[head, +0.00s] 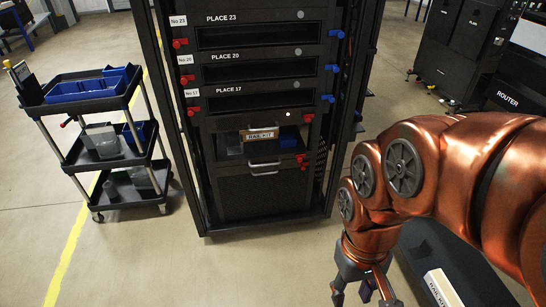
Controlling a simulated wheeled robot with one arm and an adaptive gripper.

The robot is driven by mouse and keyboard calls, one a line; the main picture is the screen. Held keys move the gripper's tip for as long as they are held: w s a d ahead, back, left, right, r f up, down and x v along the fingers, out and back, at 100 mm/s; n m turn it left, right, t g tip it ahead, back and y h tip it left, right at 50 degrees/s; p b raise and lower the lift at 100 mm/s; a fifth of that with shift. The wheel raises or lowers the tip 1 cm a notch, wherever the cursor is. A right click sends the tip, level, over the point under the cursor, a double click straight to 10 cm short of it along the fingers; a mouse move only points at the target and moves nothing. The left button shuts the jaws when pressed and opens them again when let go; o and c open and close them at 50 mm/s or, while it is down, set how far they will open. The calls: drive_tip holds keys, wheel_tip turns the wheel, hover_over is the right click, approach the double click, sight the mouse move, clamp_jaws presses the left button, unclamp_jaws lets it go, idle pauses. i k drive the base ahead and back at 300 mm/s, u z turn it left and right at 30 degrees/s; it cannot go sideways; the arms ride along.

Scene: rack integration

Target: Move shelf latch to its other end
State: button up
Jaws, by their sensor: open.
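A black rack (265,200) stands upright in the middle, with slots labelled PLACE 23, PLACE 20 and PLACE 17. Red latch-like knobs (187,78) sit at the left ends of the slots, and blue ones (331,68) at the right ends. More red pieces (302,160) show lower right, beside an open shelf (232,143) holding a box labelled RAIL KIT (262,134). I cannot tell which piece is the shelf latch. My gripper (366,300) is open at the bottom edge, right of and apart from the rack; its fingertips are partly cut off.
A black cart (85,105) with blue bins stands left of the rack. Dark cabinets, one labelled ROUTER (507,99), stand at the right. Another RAIL KIT box (440,288) lies at lower right. The floor in front of the rack (200,275) is clear.

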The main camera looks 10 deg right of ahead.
sight(299, 156)
drive_tip(key=z, duration=0.15)
drive_tip(key=k, duration=0.4)
drive_tip(key=u, duration=1)
drive_tip(key=i, duration=0.95)
drive_tip(key=z, duration=0.2)
